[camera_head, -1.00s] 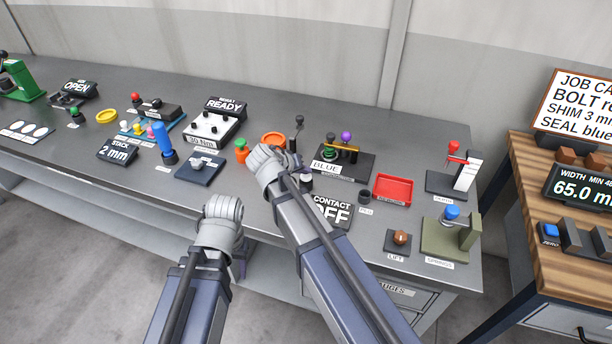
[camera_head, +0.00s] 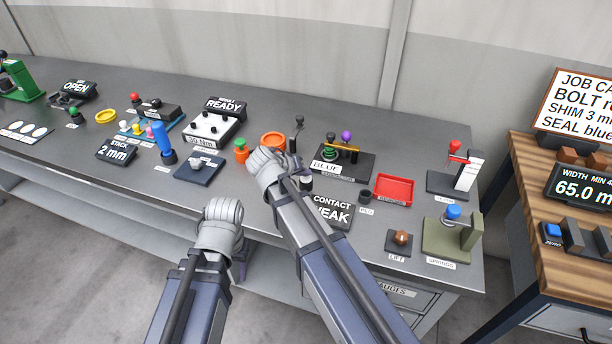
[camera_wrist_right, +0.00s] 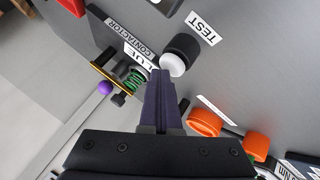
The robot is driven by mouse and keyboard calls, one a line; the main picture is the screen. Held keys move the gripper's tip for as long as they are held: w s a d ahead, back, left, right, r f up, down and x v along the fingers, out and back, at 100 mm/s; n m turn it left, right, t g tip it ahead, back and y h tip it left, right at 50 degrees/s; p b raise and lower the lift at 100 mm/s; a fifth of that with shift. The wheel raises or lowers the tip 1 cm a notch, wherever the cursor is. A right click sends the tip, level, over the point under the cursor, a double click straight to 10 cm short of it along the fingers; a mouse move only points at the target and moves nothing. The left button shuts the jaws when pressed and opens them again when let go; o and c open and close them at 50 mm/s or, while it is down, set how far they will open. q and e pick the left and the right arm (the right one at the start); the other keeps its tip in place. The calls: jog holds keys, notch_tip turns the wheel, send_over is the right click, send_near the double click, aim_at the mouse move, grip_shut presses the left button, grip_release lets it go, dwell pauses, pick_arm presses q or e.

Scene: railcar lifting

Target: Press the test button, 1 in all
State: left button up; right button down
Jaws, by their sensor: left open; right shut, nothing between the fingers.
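The test button is a white cap (camera_wrist_right: 172,65) on a black round housing, with a TEST label (camera_wrist_right: 200,28) beside it in the right wrist view. My right gripper (camera_wrist_right: 160,76) is shut and empty. Its fingertips are at the edge of the white cap; I cannot tell whether they touch it. The contact display (camera_head: 331,211) reads WEAK. My left gripper (camera_head: 240,270) is partly hidden by its own wrist, low in front of the bench edge, away from the button.
A contactor stand (camera_head: 345,168) with a green spring and a BLUE label is close by the button. An orange ring (camera_head: 273,139), a red tray (camera_head: 393,188) and a lift button (camera_head: 402,238) are around it. A wooden side bench (camera_head: 560,200) stands at right.

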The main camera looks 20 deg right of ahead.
aim_at(304, 180)
jog(key=shift+r, duration=0.1)
jog(key=shift+r+p, duration=0.95)
jog(key=shift+p, duration=0.1)
notch_tip(304, 180, up, 5)
jog(key=p, duration=0.5)
dwell(0.5)
jog(key=s+a+f+n+g+y, duration=0.2)
jog(key=s+a, duration=0.4)
jog(key=s, duration=0.5)
jog(key=s+a+f+n+g+y, duration=0.3)
jog(key=s+a, duration=0.3)
jog(key=s, duration=0.6)
jog(key=shift+a+f+g+y, duration=0.25)
jog(key=shift+f+g+y, duration=0.2)
jog(key=shift+f, duration=0.35)
